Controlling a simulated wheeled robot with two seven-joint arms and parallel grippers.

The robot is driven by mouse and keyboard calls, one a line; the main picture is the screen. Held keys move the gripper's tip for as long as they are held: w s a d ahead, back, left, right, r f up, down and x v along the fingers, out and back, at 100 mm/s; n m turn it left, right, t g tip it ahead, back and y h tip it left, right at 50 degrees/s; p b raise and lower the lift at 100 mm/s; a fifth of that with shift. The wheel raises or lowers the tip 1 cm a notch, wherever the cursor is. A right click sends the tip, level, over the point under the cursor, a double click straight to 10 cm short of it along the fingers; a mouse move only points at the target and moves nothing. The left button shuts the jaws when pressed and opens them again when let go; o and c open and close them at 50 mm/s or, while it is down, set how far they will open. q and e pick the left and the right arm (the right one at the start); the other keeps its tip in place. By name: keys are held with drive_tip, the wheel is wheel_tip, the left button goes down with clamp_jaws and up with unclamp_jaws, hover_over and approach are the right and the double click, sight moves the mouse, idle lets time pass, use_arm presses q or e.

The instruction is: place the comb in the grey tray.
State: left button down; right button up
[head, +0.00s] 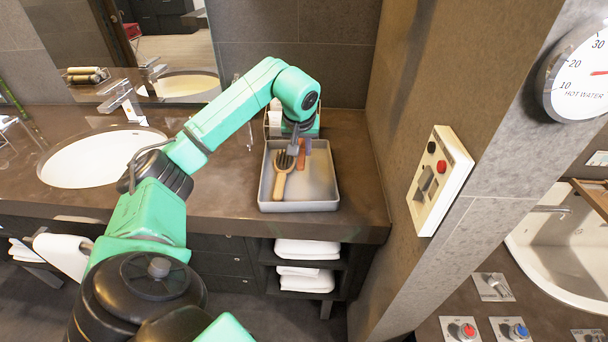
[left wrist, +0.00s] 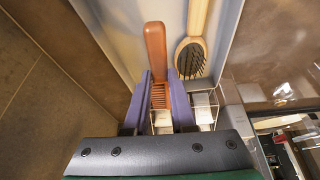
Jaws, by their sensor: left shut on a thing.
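The comb (left wrist: 156,52) is reddish brown, with its toothed part between the two fingers of my left gripper (left wrist: 160,92) and its handle pointing away over the tray. My left gripper (head: 298,140) is shut on the comb, at the back part of the tray in the head view. A small orange part of the comb (head: 301,159) shows there below the fingers. The grey tray (head: 308,206) is shallow and rectangular, on the counter. I cannot tell whether the comb touches the tray floor. My right gripper is not in view.
A wooden hairbrush (head: 280,185) lies in the left part of the tray; it also shows in the left wrist view (left wrist: 194,48). A white rack (head: 272,122) stands behind the tray. The sink (head: 95,158) is to the left, a wall to the right. The tray's right side is clear.

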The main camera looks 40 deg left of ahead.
sight(304, 179)
use_arm(q)
drive_tip(key=f+p, duration=0.1)
drive_tip(key=f, duration=0.7)
drive_tip(key=shift+d+f, duration=0.15)
drive_tip(key=shift+d, duration=0.05)
drive_tip(key=shift+f+b, duration=0.3)
drive_tip(key=shift+f, duration=0.1)
drive_tip(key=c, duration=0.7)
unclamp_jaws()
drive_tip(key=shift+d, duration=0.15)
drive_tip(key=shift+c, duration=0.2)
drive_tip(key=shift+r+p, duration=0.3)
drive_tip(key=shift+p, duration=0.05)
drive_tip(key=shift+r, duration=0.35)
drive_tip(key=b+v, duration=0.1)
drive_tip(key=v, duration=1)
drive_tip(key=shift+s+r, duration=0.1)
drive_tip(key=shift+s, duration=0.05)
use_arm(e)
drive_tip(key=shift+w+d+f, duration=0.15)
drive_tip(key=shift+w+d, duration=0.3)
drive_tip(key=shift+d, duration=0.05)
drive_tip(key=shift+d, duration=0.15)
